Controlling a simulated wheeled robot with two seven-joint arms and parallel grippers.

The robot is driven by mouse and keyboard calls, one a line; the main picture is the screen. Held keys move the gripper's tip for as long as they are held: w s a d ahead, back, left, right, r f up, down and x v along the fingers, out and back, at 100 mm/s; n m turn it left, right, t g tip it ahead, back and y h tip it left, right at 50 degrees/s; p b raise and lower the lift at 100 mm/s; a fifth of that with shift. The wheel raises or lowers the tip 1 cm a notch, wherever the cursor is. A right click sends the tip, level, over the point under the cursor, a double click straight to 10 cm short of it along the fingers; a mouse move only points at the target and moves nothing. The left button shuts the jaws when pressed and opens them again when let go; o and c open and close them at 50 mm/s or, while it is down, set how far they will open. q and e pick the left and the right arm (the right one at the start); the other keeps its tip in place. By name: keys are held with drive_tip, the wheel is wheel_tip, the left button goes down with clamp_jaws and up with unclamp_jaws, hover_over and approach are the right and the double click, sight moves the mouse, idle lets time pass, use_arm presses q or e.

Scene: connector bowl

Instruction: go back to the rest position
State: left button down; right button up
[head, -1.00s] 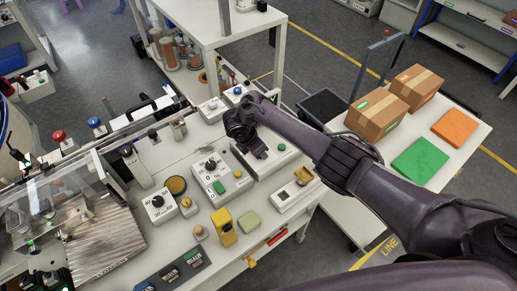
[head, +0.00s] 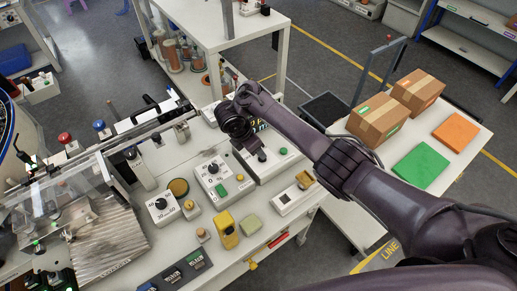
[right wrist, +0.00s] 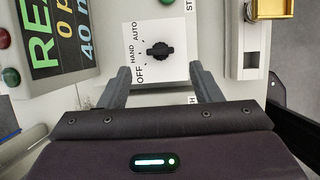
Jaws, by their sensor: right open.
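My right gripper (head: 245,142) is over the far part of the white bench in the head view, its arm coming in from the right. In the right wrist view the two fingers (right wrist: 161,78) are apart with nothing between them. A black selector knob (right wrist: 160,50) on a white plate marked OFF, HAND and AUTO lies just beyond the fingertips. The knob appears apart from the fingers. A dark display (right wrist: 62,28) with green and orange letters is left of it. My left gripper is in neither view.
Cardboard boxes (head: 378,118), a green mat (head: 421,165) and an orange mat (head: 455,131) are on a side table. A clear guard (head: 60,180) stands at left.

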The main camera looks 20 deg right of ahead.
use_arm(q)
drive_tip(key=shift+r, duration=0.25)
use_arm(e)
drive_tip(key=shift+v, duration=0.8)
